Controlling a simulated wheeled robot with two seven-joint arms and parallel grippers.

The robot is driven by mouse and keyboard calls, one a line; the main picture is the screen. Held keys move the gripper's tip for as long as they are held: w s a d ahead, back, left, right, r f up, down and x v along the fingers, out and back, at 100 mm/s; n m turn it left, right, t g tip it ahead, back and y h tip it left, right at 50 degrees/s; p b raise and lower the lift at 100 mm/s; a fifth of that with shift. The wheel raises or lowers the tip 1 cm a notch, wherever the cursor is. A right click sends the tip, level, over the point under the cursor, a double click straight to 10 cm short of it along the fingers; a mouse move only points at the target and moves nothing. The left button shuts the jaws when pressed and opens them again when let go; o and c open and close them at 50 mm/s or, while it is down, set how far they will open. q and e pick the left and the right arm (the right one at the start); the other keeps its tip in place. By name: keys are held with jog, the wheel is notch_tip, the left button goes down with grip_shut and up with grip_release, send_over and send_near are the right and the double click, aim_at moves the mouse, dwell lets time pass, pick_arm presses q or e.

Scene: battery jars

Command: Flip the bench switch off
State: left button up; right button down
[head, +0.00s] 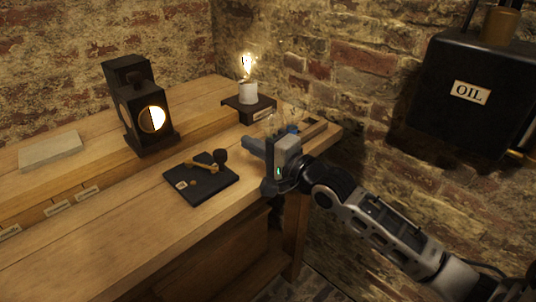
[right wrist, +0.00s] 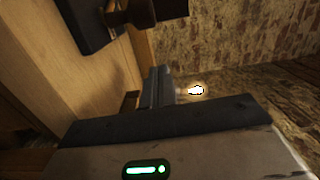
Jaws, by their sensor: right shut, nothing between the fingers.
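The bench switch (head: 203,190) is a dark square board on the bench top, with a brass lever and a round black knob at its back right. A small pale label sits at its left; I cannot read it. My right gripper (head: 254,147) is over the bench's right end, to the right of the switch and apart from it. It is shut and empty. In the right wrist view its finger (right wrist: 155,90) shows beyond the housing, and a dark board with a knob (right wrist: 138,12), likely the switch, is cut off at the top. My left gripper is not in view.
A lit bulb (head: 248,66) stands in a white holder on a dark block at the bench's back right. A black lantern (head: 138,110) glows behind the switch. A pale slab (head: 50,149) lies at left. A black OIL tank (head: 470,115) hangs on the brick wall. The front bench top is clear.

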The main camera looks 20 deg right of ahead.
jog(key=x, duration=0.3)
jog(key=shift+r, duration=0.1)
jog(key=shift+s+a, duration=0.8)
jog(key=shift+s, duration=0.15)
jog(key=shift+s+a, duration=0.45)
jog(key=shift+a, duration=0.05)
jog(key=shift+s+a, duration=0.1)
jog(key=shift+s, duration=0.05)
